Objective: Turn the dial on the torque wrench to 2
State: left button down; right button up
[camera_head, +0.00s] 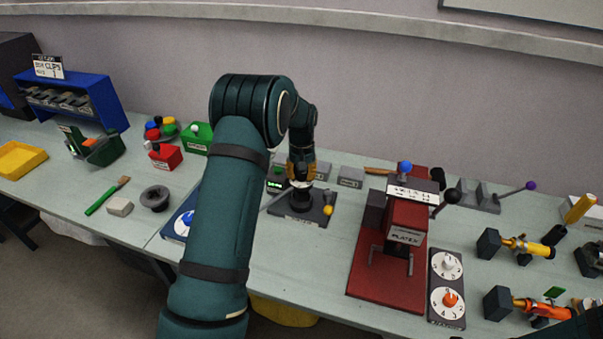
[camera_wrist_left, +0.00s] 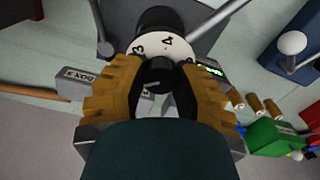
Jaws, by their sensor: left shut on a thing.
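The torque wrench stands on a dark base plate (camera_head: 288,210) in the middle of the bench, under my left gripper (camera_head: 301,178). In the left wrist view its white dial (camera_wrist_left: 185,45) shows the numbers 3 and 4; the rest of the scale is hidden. My left gripper (camera_wrist_left: 158,85) has its brown fingers on both sides of the black knob (camera_wrist_left: 158,72) on the dial and is shut on it. I cannot read the dial's setting. My right gripper is not in view.
A small box with a green readout (camera_head: 275,185) stands beside the wrench, and grey labelled boxes (camera_head: 350,177) stand behind it. A red press (camera_head: 405,225) and a two-dial panel (camera_head: 447,285) stand to the right. The bench front between wrench and press is clear.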

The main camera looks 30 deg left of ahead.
aim_at(302, 173)
pick_arm(q)
jog(key=shift+n, duration=0.3)
jog(key=c, duration=0.6)
grip_release()
jog(key=shift+c, duration=0.2)
jog(key=shift+r, duration=0.1)
notch_tip(302, 173, up, 12)
dwell(0.4)
